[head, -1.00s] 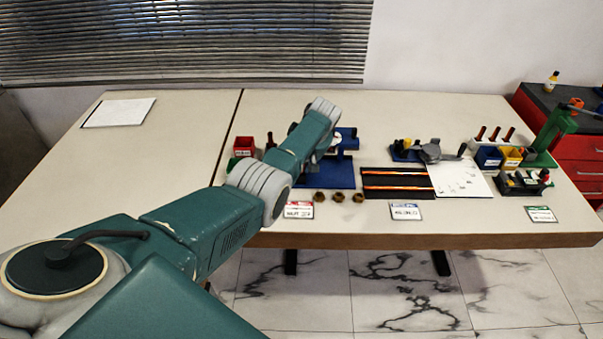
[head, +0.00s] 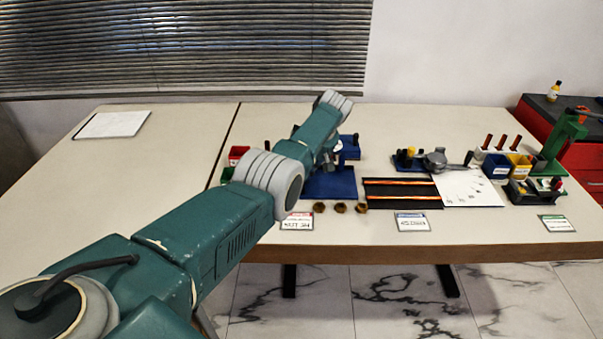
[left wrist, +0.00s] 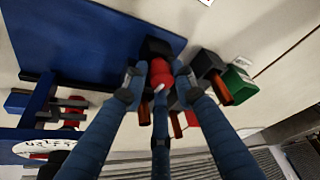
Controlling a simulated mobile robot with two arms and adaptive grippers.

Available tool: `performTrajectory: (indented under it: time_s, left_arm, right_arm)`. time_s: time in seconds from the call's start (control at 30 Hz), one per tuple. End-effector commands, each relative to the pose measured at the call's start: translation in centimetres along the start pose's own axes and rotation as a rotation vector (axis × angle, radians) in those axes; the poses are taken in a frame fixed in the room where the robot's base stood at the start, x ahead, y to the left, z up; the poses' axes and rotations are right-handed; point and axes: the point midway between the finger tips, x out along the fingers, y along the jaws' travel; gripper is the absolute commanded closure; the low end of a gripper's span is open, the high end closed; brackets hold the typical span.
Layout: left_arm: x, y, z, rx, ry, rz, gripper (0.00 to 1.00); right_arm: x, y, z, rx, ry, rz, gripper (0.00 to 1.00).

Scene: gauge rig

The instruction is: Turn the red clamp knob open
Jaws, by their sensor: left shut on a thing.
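The red clamp knob (left wrist: 161,70) shows in the left wrist view between the fingertips of my left gripper (left wrist: 157,84). The fingers are closed in around it, with a dark block just beyond it. The blue rig base (left wrist: 100,35) spreads behind and to the left. In the head view the blue base (head: 330,185) stands on the bench, partly covered by my left arm. My arm hides the knob and most of the gripper there. My right gripper is not in view.
A white dial (left wrist: 45,149) sits at the rig's lower left in the wrist view. A green bin (left wrist: 237,83) is close to the right of the fingers. Brass nuts (head: 340,208) and a black striped mat (head: 402,202) lie by the rig.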

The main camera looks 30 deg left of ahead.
Motion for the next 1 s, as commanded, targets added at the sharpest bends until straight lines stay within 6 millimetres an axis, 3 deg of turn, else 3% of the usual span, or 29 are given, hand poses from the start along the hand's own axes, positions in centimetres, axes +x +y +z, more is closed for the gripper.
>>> performTrajectory:
  time_s: [0.03,0.1,0.13,0.2,0.47,0.63,0.77,1.0]
  left_arm:
    - [-0.3,0.2,-1.0,-0.006,0.017,0.007,0.99]
    - [-0.3,0.2,-1.0,-0.006,0.018,0.007,0.99]
    - [-0.3,0.2,-1.0,-0.006,0.018,0.007,0.68]
    - [-0.3,0.2,-1.0,-0.005,0.017,0.006,0.57]
    - [-0.1,0.1,-0.5,-0.001,0.010,0.002,0.57]
    - [-1.0,0.1,-0.4,-0.001,0.009,0.004,0.57]
    - [-2.9,0.1,-0.4,-0.002,0.009,0.007,0.57]
    - [-8.4,0.0,-0.6,-0.004,0.010,0.007,0.57]
  right_arm:
    - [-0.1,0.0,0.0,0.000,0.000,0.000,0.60]
    - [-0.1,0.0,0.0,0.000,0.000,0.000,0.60]
    - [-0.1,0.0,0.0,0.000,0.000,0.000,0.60]
    - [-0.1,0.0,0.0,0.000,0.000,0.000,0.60]
    - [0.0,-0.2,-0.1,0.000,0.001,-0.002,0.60]
    - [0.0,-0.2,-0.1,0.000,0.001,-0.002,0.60]
    - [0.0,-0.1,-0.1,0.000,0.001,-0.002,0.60]
    - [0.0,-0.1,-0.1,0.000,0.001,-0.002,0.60]
